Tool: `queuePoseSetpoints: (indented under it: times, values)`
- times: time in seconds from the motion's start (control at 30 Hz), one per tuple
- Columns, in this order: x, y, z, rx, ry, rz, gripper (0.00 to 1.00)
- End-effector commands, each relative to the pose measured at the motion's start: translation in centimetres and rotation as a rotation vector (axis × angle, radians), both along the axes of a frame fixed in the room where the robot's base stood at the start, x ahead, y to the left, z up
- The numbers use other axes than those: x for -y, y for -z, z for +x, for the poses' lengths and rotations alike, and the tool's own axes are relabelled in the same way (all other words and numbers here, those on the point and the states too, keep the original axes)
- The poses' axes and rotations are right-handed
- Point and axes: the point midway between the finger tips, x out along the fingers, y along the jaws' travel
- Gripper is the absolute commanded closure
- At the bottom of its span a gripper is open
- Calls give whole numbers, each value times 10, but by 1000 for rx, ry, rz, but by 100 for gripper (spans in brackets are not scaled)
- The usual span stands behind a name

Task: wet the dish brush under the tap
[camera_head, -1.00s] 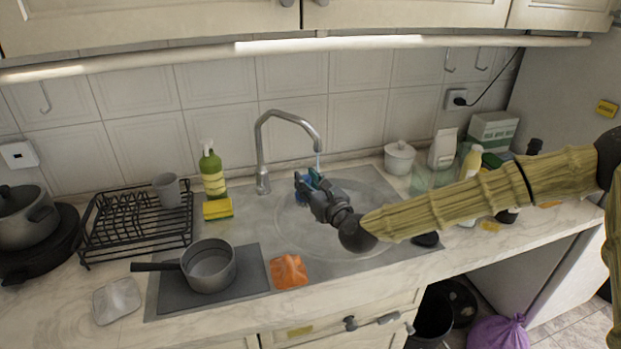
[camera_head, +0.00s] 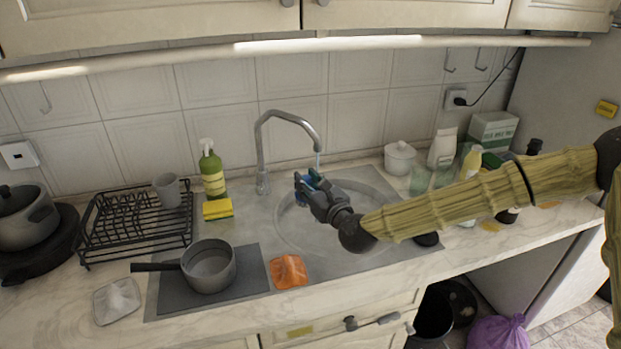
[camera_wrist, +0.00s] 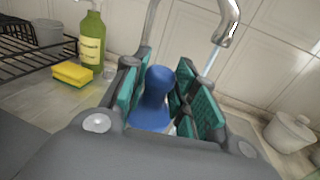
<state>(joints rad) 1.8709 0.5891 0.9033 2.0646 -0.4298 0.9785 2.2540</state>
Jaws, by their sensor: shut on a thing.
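My gripper (camera_head: 309,181) is over the sink (camera_head: 345,219), just below the tap (camera_head: 287,116). It is shut on a blue thing, the dish brush (camera_wrist: 153,97), whose rounded blue end stands up between the teal-lined fingers in the wrist view. The brush's lower part and bristles are hidden by the gripper. A thin stream of water (camera_head: 317,163) runs from the spout. It comes down beside the fingers in the wrist view (camera_wrist: 211,62); whether it touches the brush cannot be told.
A green soap bottle (camera_head: 211,172), a yellow sponge (camera_head: 218,209) and a dish rack (camera_head: 135,232) stand left of the sink. A saucepan (camera_head: 209,267) and an orange cloth (camera_head: 288,271) lie in front. A white lidded pot (camera_head: 400,159) stands at the right.

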Motion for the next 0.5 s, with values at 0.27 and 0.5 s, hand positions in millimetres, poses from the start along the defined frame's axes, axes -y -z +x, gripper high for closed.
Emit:
queuePoseSetpoints:
  times: [0.27, 0.5]
  values:
    - [-1, -10, -12, 0, -1, 1, 100]
    - [-4, -22, -26, -1, -1, 1, 100]
